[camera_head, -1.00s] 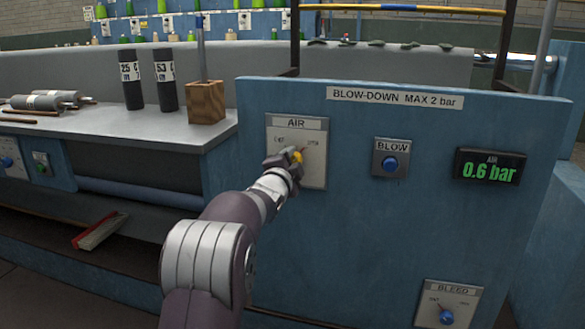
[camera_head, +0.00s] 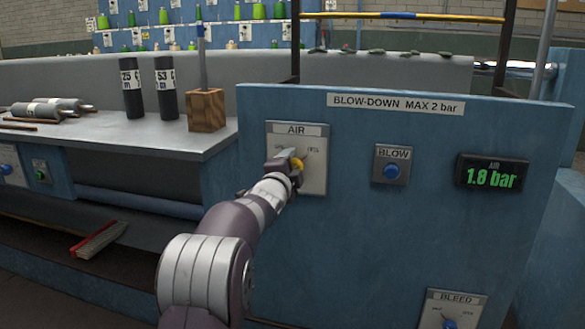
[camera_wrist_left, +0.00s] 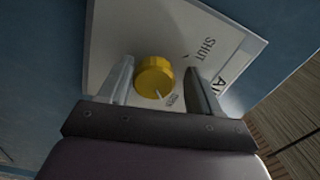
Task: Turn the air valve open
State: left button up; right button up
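The air valve is a yellow round knob (camera_head: 297,163) on a pale plate (camera_head: 314,181) marked AIR. In the left wrist view the knob (camera_wrist_left: 154,77) has a white pointer line directed at the OPEN word, away from SHUT. My left gripper (camera_head: 290,163) is at the plate, with one finger on each side of the knob. In the left wrist view the gripper (camera_wrist_left: 160,80) looks open, with a gap showing between the knob and the right finger. The air display (camera_head: 492,174) reads 1.8 bar. My right gripper is out of view.
The blue panel (camera_head: 400,250) also carries a BLOW button (camera_head: 391,171) right of the valve and a BLEED knob (camera_head: 449,323) low at the right. A bench (camera_head: 110,134) with dark cylinders and a wooden block (camera_head: 206,110) stands at the left.

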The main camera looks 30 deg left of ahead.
pick_arm(q)
jog(key=shift+f, duration=0.15)
jog(key=shift+s, duration=0.15)
jog(key=p+v, duration=0.2)
jog(key=v, duration=1)
jog(key=shift+s+p, duration=0.25)
jog(key=shift+p, duration=0.15)
